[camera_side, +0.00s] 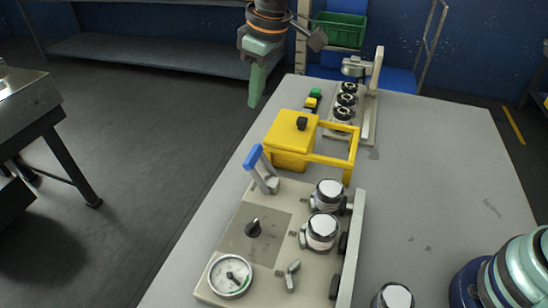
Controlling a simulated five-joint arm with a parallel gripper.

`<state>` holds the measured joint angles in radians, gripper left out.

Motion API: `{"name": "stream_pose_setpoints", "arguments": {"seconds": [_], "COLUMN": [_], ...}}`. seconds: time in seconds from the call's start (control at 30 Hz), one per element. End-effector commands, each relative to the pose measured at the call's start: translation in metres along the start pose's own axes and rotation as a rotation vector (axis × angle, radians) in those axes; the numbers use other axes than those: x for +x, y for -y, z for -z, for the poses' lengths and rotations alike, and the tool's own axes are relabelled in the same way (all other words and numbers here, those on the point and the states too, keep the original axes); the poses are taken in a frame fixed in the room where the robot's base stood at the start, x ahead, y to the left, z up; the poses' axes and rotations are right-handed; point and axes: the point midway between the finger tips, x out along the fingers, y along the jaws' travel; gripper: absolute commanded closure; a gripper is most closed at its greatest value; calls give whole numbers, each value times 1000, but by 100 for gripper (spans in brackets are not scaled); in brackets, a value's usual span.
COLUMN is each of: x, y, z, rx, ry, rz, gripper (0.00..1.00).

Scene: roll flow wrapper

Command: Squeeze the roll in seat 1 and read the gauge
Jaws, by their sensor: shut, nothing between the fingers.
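A beige machine panel (229,235) stands on the grey table. A white-topped roll (329,189) sits at its back right, and a second white-topped roll (321,228) sits just in front. I cannot read any seat numbers. A round white gauge (230,276) is at the panel's front left; its dial is too small to read. My gripper (256,98) points down near the table's far left edge, behind and left of the yellow box. Its green fingers are shut and empty, well apart from both rolls.
A yellow box with a frame (292,135) stands between my gripper and the panel. A blue-handled lever (254,158) rises behind a black knob (254,228). Several dark round parts (346,99) stand farther back. A third white-topped roll (394,296) is at the front.

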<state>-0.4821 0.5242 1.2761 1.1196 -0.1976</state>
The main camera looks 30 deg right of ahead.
Motion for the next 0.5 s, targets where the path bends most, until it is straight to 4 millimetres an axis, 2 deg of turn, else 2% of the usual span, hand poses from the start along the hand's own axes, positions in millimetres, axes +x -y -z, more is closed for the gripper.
{"name": "stream_pose_setpoints", "arguments": {"seconds": [0.03,0.2,0.5], "x": [11,33,42], "y": [9,28,37], "z": [7,21,26], "rx": [-25,-78,-103], "ry": [11,30,37], "rz": [6,18,23], "gripper": [100,100,100]}}
